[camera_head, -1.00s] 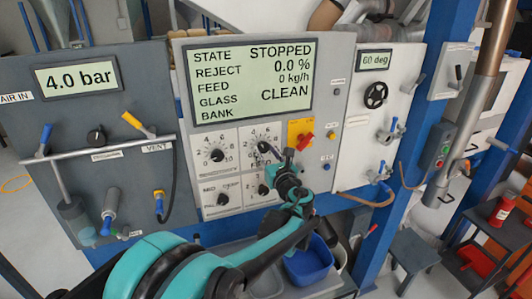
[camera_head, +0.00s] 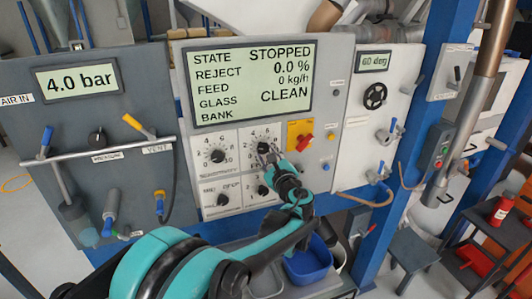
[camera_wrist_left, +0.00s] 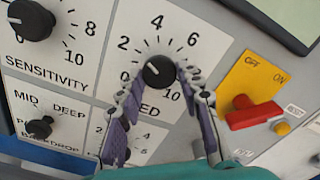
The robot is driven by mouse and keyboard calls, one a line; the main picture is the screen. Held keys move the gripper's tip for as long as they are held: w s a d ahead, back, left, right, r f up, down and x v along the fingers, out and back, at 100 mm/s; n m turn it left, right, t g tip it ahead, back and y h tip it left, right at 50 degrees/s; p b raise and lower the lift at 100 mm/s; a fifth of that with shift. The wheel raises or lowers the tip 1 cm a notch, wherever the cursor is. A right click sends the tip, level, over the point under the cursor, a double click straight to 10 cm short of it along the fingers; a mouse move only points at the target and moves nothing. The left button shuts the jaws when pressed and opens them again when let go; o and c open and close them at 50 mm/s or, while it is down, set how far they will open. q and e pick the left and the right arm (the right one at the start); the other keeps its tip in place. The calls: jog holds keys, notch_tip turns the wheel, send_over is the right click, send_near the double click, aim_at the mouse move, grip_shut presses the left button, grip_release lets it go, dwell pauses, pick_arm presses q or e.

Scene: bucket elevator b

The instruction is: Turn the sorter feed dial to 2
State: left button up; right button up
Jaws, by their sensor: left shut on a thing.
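The sorter feed dial is a black round knob (camera_wrist_left: 158,71) on a white plate with a scale from 0 to 10, its label partly covered to read "ED". It also shows in the head view (camera_head: 263,147), partly behind the fingers. My left gripper (camera_wrist_left: 160,82) has its purple-grey fingers on either side of the knob, shut on it. In the head view the left gripper (camera_head: 269,154) reaches the panel from below right. A small white mark shows on the knob's face, but I cannot tell exactly which number it points at. My right gripper is not in view.
The sensitivity dial (camera_wrist_left: 30,20) is left of the feed dial, and the backdrop selector (camera_wrist_left: 39,127) is below left. A red switch on a yellow plate (camera_wrist_left: 252,112) sits close on the right. The display (camera_head: 252,82) above reads STOPPED, feed 0 kg/h.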

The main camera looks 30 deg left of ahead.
pick_arm(q)
jog(key=shift+n, duration=1.6)
jog(key=o, duration=1.2)
jog(key=shift+c, duration=0.2)
jog(key=shift+d, duration=0.1)
jog(key=v, duration=1.2)
